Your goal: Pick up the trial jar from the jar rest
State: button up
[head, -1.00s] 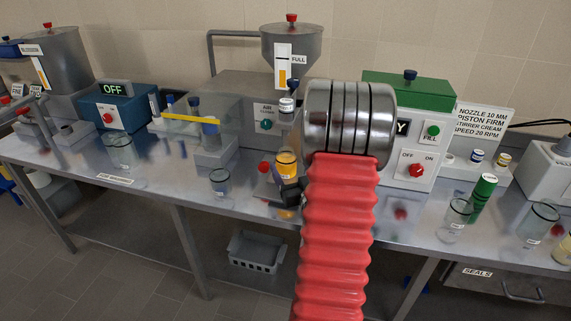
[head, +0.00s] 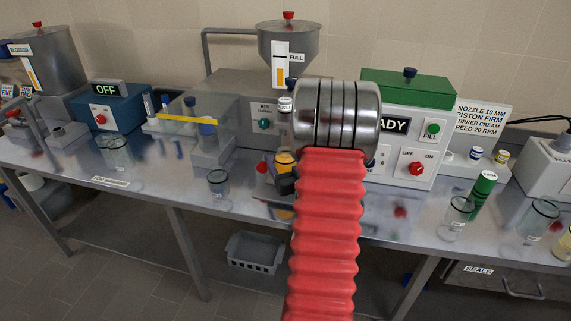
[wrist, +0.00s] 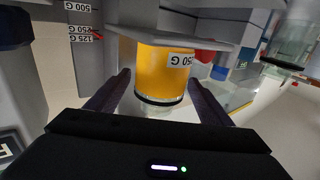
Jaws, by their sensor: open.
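The trial jar is filled with yellow-orange and has a dark rim and a white label. It shows in the wrist view (wrist: 163,72) and, partly hidden, in the head view (head: 284,160). My gripper (wrist: 160,84) is open, with one dark finger on either side of the jar and gaps still visible. In the head view my red arm and steel wrist cover most of the gripper. A grey plate (wrist: 150,36) borders the jar in the wrist view; I cannot tell whether it is the jar rest.
An empty glass jar (head: 218,182) stands left of my gripper. A hopper (head: 289,52) rises behind. The white-and-green READY machine (head: 408,120) stands close on the right. The bench front is partly clear.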

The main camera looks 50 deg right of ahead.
jog(key=shift+c, duration=0.3)
jog(key=c, duration=1.2)
jog(key=shift+r, duration=0.1)
